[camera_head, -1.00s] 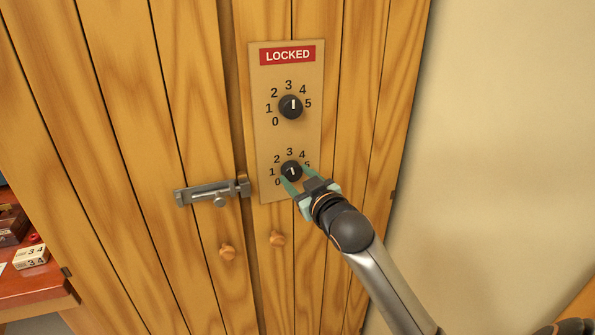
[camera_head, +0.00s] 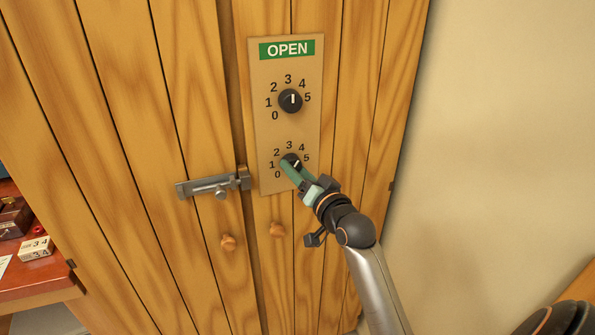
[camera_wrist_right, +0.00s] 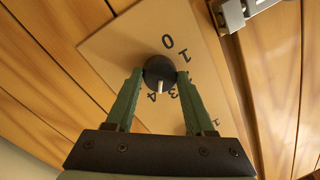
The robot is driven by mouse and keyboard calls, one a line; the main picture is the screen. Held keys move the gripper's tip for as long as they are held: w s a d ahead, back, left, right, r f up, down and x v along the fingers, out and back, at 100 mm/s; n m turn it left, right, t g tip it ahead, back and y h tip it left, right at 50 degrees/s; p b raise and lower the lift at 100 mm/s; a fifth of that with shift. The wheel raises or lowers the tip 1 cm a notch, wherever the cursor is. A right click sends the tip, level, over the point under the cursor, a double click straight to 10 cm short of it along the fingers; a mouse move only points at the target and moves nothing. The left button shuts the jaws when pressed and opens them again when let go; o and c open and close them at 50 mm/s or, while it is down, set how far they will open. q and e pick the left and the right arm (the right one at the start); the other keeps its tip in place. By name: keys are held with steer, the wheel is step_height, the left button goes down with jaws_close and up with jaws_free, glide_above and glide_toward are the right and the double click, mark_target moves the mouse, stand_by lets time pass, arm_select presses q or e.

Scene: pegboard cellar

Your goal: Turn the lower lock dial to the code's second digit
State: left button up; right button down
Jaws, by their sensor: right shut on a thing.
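The lower lock dial (camera_head: 291,161) is a black knob with a white mark, ringed by digits 0 to 5. Its mark leans up and right, toward the 4. My right gripper (camera_head: 288,167) is shut on this dial, partly covering it. In the right wrist view the green fingers press on both sides of the dial (camera_wrist_right: 160,72). The upper dial (camera_head: 290,101) has its mark nearly upright, by the 3. The green sign (camera_head: 287,48) reads OPEN. A small block (camera_head: 37,247) at the far left shows 3 4. My left gripper is out of view.
The lock plate (camera_head: 262,130) sits on a wooden plank door. A grey bolt latch (camera_head: 213,185) spans the door gap left of the lower dial, with two wooden knobs (camera_head: 228,242) below. A red-brown table (camera_head: 40,277) stands at left. The pale wall at right is bare.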

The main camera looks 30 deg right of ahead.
steer(key=shift+m, duration=1)
steer(key=shift+r, duration=0.1)
steer(key=shift+c, duration=1.3)
jaws_free()
steer(key=s+a+b, duration=0.1)
steer(key=s+b, duration=0.1)
steer(key=s, duration=1)
steer(key=shift+s+a, duration=0.15)
steer(key=shift+s, duration=0.05)
